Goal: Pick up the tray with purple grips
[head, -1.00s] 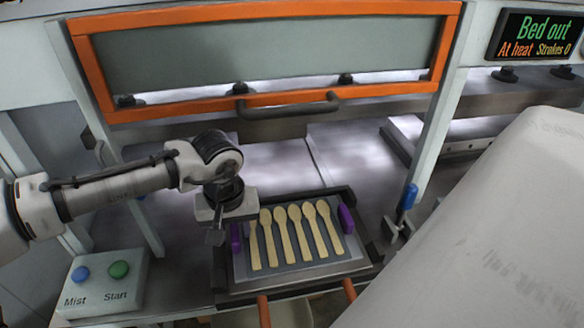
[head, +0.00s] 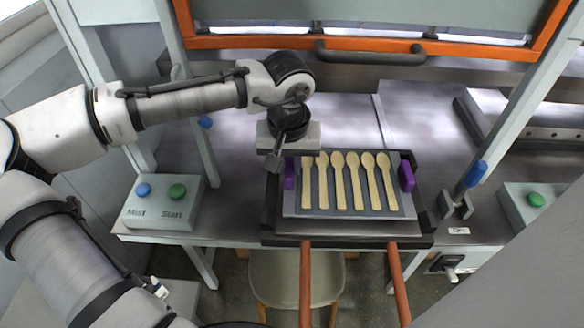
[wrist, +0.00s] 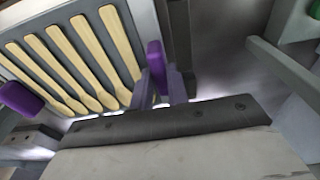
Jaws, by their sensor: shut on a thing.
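The tray (head: 345,214) is a flat grey plate with a purple grip at each end. It carries several wooden spoons (head: 355,180) in a row. My gripper (head: 276,162) is at the tray's left end, shut on the left purple grip (head: 290,173). The wrist view shows this grip (wrist: 155,62) between my fingers (wrist: 157,88). The right purple grip (head: 406,176) is free; it also shows in the wrist view (wrist: 20,97). The tray lies within or just over a black frame (head: 270,225); I cannot tell whether it touches it.
Two orange bars (head: 306,285) run forward from the frame. An orange-framed shutter (head: 400,45) with a dark handle (head: 370,57) is behind. A button box (head: 165,205) stands left. A stool (head: 297,280) is below the front edge.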

